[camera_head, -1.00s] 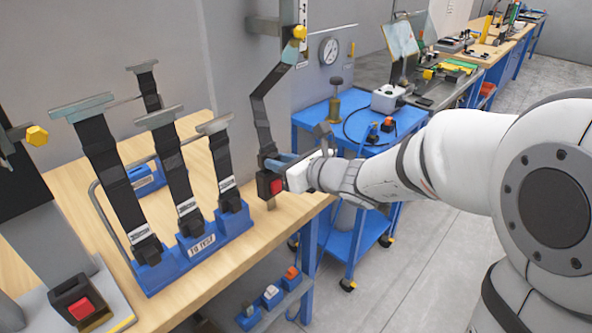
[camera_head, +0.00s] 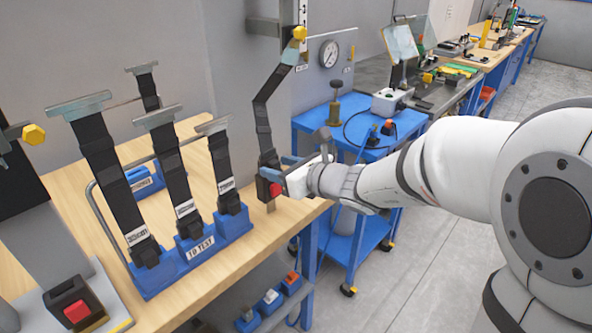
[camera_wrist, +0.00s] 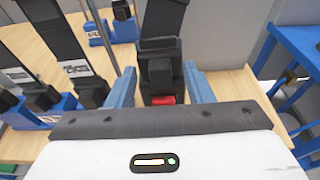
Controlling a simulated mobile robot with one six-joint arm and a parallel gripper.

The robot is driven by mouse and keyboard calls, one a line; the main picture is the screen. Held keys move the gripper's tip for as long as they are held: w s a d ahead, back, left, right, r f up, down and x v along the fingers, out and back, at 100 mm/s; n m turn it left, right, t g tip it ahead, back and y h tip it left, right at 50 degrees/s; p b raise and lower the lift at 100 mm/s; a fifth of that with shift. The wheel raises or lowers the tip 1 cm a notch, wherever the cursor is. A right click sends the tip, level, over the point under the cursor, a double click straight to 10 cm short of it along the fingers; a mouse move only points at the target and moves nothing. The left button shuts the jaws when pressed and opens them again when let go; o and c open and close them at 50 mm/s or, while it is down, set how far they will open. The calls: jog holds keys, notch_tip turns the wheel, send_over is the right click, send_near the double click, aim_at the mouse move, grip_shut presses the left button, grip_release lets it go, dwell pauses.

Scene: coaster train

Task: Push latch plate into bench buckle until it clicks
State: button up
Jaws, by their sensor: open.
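A black strap (camera_head: 262,115) hangs from the wall column to a black latch-plate grip (camera_head: 268,160) at the bench's right end. Just below is the bench buckle (camera_head: 264,188), a black block with a red button, above a short metal stalk. In the wrist view the strap end (camera_wrist: 160,46) comes down from the top, with the red button (camera_wrist: 163,100) below it. My gripper (camera_head: 276,168) is open, its blue fingers either side of the latch-plate and buckle area (camera_wrist: 159,70), with gaps showing. I cannot tell whether the plate's tongue sits in the buckle.
A blue rack (camera_head: 190,250) labelled "TO TEST" holds several strapped pieces to the left. Another red-button buckle (camera_head: 72,302) stands at the front left. A blue cart (camera_head: 345,240) stands right of the wooden bench (camera_head: 240,262).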

jog(key=v, duration=0.7)
jog(key=shift+s+d, duration=0.25)
jog(key=shift+r, duration=0.1)
jog(key=s+d+f+n+g+h+p, duration=0.1)
jog(key=s+d+n+g+h+p, duration=0.15)
jog(key=s+n, duration=0.4)
jog(key=s+d+f+n+g+h+p, duration=0.1)
jog(key=s+f+n+g, duration=0.1)
jog(key=s+n+g, duration=0.45)
jog(key=s+d+n+t+h+p, duration=0.2)
jog(key=d+n+h, duration=0.6)
jog(key=d+n, duration=0.4)
jog(key=shift+s+d+n+p, duration=0.3)
jog(key=shift+s+d+p, duration=0.15)
jog(key=shift+s+d, duration=0.55)
